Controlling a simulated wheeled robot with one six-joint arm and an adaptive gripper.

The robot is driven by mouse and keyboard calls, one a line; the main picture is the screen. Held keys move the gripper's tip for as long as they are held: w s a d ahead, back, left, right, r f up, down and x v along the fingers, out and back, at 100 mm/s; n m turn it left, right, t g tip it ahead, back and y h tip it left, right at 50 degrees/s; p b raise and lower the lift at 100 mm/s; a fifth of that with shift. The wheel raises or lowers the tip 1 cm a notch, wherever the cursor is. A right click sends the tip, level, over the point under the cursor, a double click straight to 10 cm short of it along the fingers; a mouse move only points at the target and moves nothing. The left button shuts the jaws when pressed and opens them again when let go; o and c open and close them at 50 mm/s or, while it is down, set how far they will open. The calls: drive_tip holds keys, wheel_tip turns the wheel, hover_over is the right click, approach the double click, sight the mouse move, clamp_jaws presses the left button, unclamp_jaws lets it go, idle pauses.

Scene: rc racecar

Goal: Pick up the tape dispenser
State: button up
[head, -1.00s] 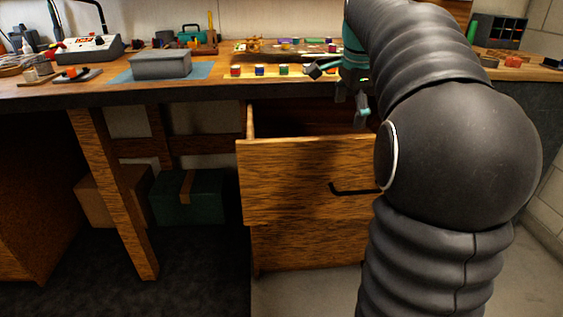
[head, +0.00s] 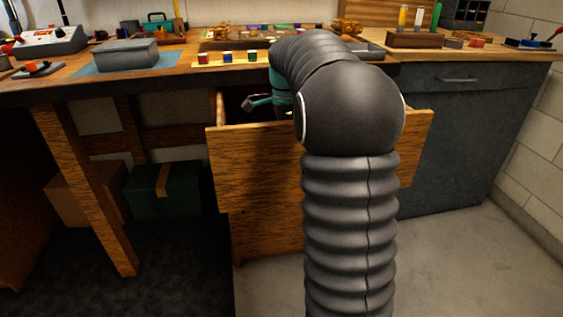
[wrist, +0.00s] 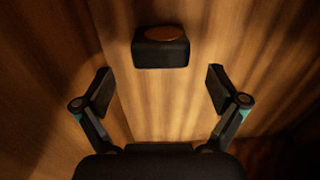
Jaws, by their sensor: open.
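A small black block-shaped object with an orange-brown round top, which looks like the tape dispenser (wrist: 160,50), rests on the wooden drawer floor in the wrist view. My gripper (wrist: 160,90) is open and empty. The object is ahead of the gap between the fingertips, near the middle, and apart from both fingers. In the head view, my gripper (head: 258,103) reaches down into the open wooden drawer (head: 260,165), partly hidden by my arm. The tape dispenser is hidden there by the drawer front and my arm.
The drawer front stands close to my arm. Above it, the workbench (head: 100,85) holds a grey box (head: 127,53) and a strip with several coloured cubes (head: 228,57). A dark cabinet (head: 460,140) stands right of the drawer. A green box (head: 165,193) lies under the bench.

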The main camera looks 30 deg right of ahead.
drive_tip(key=shift+d+f, duration=0.1)
drive_tip(key=shift+f, duration=2.65)
drive_tip(key=c, duration=1.3)
